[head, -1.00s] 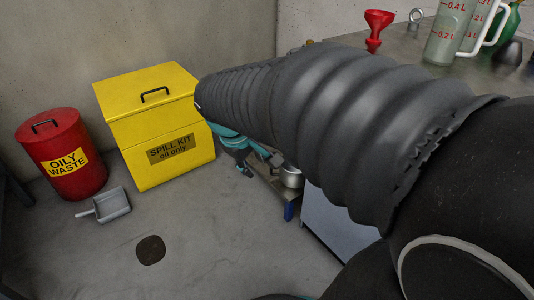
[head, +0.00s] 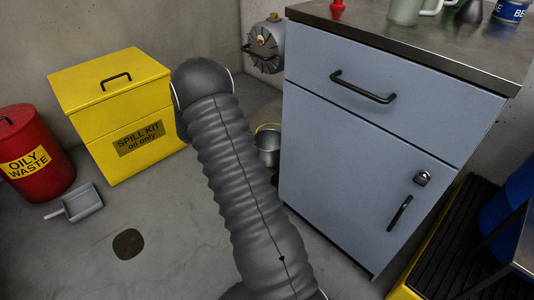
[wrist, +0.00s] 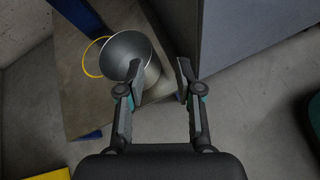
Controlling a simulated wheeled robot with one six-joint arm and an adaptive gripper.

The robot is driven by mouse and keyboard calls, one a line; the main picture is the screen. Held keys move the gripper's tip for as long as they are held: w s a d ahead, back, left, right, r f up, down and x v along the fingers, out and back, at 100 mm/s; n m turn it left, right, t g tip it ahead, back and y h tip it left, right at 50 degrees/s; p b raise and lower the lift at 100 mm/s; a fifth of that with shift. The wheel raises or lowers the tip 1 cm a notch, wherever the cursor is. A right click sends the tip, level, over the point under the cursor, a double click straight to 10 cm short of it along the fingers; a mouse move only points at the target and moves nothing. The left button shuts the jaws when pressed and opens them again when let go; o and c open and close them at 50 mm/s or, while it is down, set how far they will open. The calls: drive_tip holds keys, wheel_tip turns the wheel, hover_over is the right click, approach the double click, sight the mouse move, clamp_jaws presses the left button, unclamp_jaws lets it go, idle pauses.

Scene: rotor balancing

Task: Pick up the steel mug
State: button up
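A steel vessel (wrist: 127,56) with an open round mouth and a thin yellow hoop handle stands in the wrist view. It looks more like a small pail than a mug, and I see no other steel mug. In the head view it shows (head: 267,150) partly behind my arm, beside the cabinet. My gripper (wrist: 160,69) is open with nothing between its fingers. Its left finger overlaps the vessel's right rim in the picture; whether it touches, I cannot tell. The head view does not show the fingers.
The vessel stands on a low brown board (wrist: 77,87) with blue parts. The grey cabinet (head: 375,120) rises close on the right. A yellow spill kit box (head: 110,110), a red oily waste bin (head: 35,155) and a dustpan (head: 80,205) stand left.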

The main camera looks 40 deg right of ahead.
drive_tip(key=w+d+f+n+h, duration=0.2)
drive_tip(key=d+f+n, duration=0.15)
drive_tip(key=f, duration=0.65)
drive_tip(key=shift+w+f+b+x, duration=0.15)
drive_tip(key=shift+w+x, duration=0.05)
drive_tip(key=shift+x, duration=2.1)
drive_tip(key=shift+w+f+b+x, duration=0.1)
drive_tip(key=shift+w+b+x, duration=0.1)
drive_tip(key=shift+x, duration=2.15)
drive_tip(key=shift+w+f+b+x, duration=0.1)
drive_tip(key=shift+w+f+x, duration=0.1)
drive_tip(key=shift+x, duration=2.1)
drive_tip(key=shift+a+r, duration=0.1)
drive_tip(key=shift+c, duration=0.2)
clamp_jaws()
